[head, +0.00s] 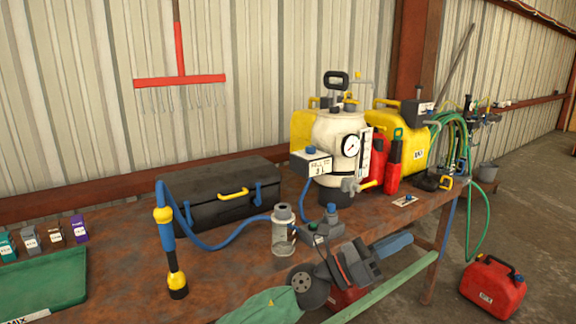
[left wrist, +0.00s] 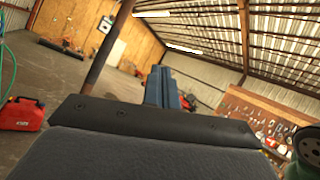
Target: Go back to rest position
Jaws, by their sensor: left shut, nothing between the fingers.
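My left gripper (head: 396,244) reaches in from the bottom of the head view, over the front part of the workbench. Its blue fingers are together and empty, pointing right. In the left wrist view the blue fingers (left wrist: 158,86) show closed beyond the dark gripper body, with open barn space behind them and nothing held. My right gripper is not in view.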

